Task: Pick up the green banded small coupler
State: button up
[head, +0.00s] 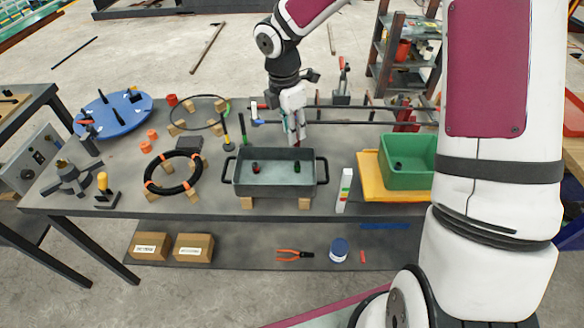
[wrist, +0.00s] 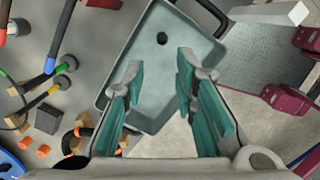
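A grey tray (head: 272,190) with black handles stands on wooden blocks on the table. In it, a small dark piece with red (head: 255,168) lies at the left. A small dark green piece (head: 297,167), apparently the green banded coupler, stands at the right. My gripper (head: 295,138) points down at the tray's back edge in the head view. In the wrist view my gripper (wrist: 160,66) has its fingers spread with nothing between them. There the tray (wrist: 150,95) lies below, with one dark piece (wrist: 162,38) beyond the fingertips; its band colour cannot be told.
A green bin (head: 408,178) on a yellow board (head: 372,190) stands right of the tray, holding a dark piece. A white block with coloured marks (head: 344,190) stands between them. Long bars (head: 350,122) run behind. A black ring (head: 172,189) on blocks lies left.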

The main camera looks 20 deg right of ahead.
send_over(297, 163)
jog(key=f, duration=0.8)
jog(key=shift+a+f, duration=0.15)
jog(key=shift+a, duration=0.25)
jog(key=shift+d+f+p, duration=0.2)
jog(key=shift+f+p, duration=0.05)
jog(key=shift+f, duration=1.1)
jog(key=shift+d+f+p, duration=0.2)
jog(key=shift+f+p, duration=0.05)
jog(key=shift+f, duration=1.05)
grip_shut()
